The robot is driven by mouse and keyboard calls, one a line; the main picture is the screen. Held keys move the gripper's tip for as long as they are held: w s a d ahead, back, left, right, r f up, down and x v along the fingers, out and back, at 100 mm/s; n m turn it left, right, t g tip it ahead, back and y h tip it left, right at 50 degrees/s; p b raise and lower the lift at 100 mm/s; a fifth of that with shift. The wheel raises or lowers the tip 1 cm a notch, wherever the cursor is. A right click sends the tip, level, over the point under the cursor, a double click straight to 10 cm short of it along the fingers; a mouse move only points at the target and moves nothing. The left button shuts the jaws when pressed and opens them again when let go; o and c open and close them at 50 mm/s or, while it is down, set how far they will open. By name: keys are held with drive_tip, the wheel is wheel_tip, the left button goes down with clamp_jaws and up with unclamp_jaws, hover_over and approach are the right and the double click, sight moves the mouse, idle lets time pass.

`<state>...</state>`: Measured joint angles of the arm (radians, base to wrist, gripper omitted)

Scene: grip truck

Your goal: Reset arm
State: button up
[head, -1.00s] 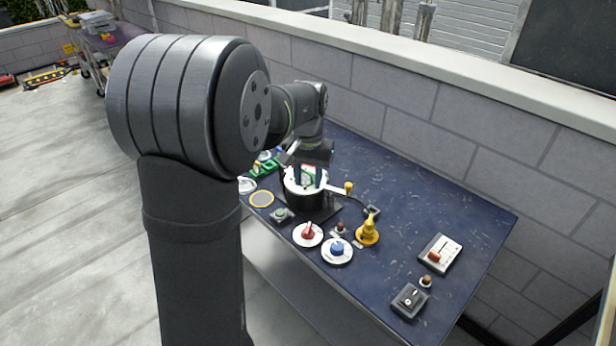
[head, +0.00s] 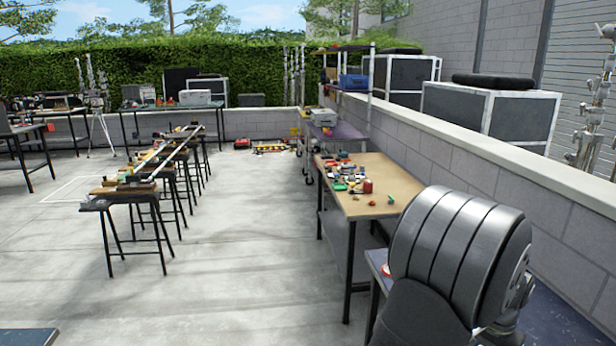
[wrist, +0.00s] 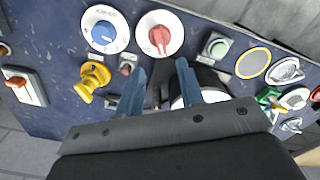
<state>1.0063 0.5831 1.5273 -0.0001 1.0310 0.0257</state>
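My gripper (wrist: 160,66) shows in the wrist view with its two blue fingers apart, over a dark blue table (wrist: 60,95). No object is seen held between the fingers. A red knob on a white disc (wrist: 159,34) and a blue knob on a white disc (wrist: 103,30) lie beyond the fingertips. A black and white round device (wrist: 205,82) is partly hidden behind the right finger. In the head view only a grey joint of my arm (head: 455,255) shows, at the lower right; my gripper is out of that view.
Around the gripper are a yellow valve (wrist: 92,80), a green button (wrist: 217,48), a yellow-rimmed disc (wrist: 253,62) and a red-handled switch (wrist: 24,85). In the head view, a wooden-topped table (head: 375,185) with small parts stands beyond my arm. Open floor (head: 240,250) lies left.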

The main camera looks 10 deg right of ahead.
wheel_tip(320, 180, down, 10)
drive_tip(key=shift+r, duration=0.25)
idle(0.3)
